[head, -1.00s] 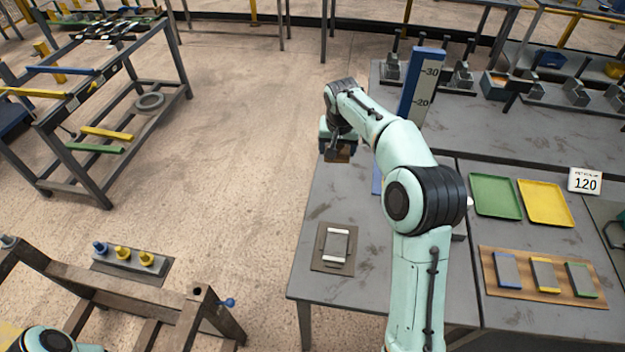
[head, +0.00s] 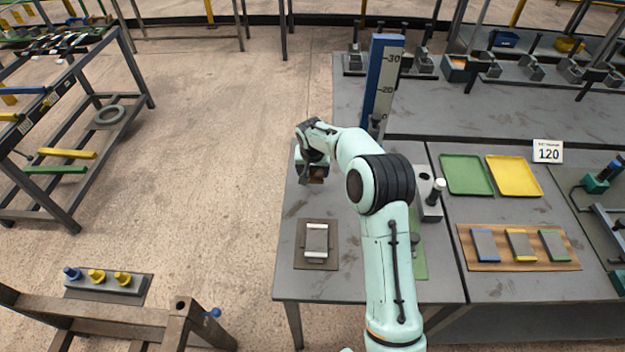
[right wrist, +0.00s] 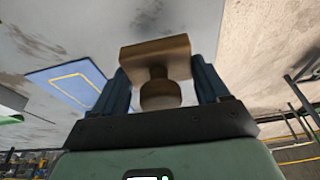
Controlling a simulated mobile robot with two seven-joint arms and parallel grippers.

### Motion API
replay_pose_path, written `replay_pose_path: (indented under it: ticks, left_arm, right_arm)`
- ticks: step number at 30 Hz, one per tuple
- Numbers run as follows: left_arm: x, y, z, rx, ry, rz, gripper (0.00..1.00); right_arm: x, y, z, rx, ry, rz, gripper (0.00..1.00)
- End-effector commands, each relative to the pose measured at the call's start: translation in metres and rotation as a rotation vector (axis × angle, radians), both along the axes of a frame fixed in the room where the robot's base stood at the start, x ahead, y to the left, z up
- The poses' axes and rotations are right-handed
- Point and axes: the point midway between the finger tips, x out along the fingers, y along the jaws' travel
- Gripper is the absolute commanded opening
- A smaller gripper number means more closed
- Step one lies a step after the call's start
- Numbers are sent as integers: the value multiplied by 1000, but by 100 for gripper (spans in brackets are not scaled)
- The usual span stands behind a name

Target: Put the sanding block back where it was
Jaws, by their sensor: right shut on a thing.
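My right gripper (head: 313,176) is over the far left part of the grey table, beyond the brown pad (head: 303,263). In the right wrist view, its dark blue fingers (right wrist: 162,88) are around a wooden block with a round knob (right wrist: 155,52), which appears to be the sanding block. A bit of its brown shows under the gripper in the head view (head: 317,175). I cannot tell whether the block touches the table. A blue mat with a yellow outline (right wrist: 70,82) lies to the left in the wrist view. My left gripper is out of view.
A grey block with white ends (head: 317,240) lies on the brown pad. A blue height scale (head: 382,80) stands beyond my right arm. Green (head: 466,174) and yellow (head: 513,176) trays and a wooden board (head: 480,265) with striped blocks are at the right.

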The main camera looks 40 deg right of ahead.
Motion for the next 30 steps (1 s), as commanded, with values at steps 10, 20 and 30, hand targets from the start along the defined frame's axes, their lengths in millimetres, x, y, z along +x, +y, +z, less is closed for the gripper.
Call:
replay_pose_path:
  ticks: [10, 20, 30]
  left_arm:
    - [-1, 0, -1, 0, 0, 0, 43]
    - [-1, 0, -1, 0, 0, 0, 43]
    - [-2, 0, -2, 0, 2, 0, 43]
  right_arm:
    - [0, 0, -39, 1, 1, 0, 46]
    - [0, 0, -45, 0, -1, 0, 46]
    - [0, 0, -48, 1, -1, 0, 100]
